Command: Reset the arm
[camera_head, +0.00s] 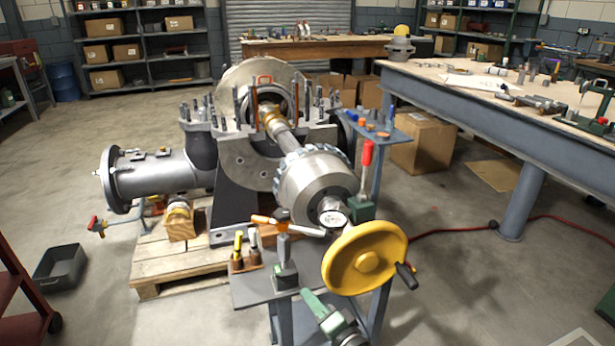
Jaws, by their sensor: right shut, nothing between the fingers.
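My right gripper (312,298) appears as a green end on a round grey body at the bottom middle. It is shut and empty, in front of the small grey stand and below the yellow handwheel (364,258). It looks apart from the handwheel. Most of my right arm is out of the picture. My left gripper and arm are not in view.
The open pump casing (240,162) rests on a wooden pallet (147,255), its shaft and rotor (318,187) pointing towards me. Upright tools crowd the stand (262,296). A long workbench (450,100) stands right.

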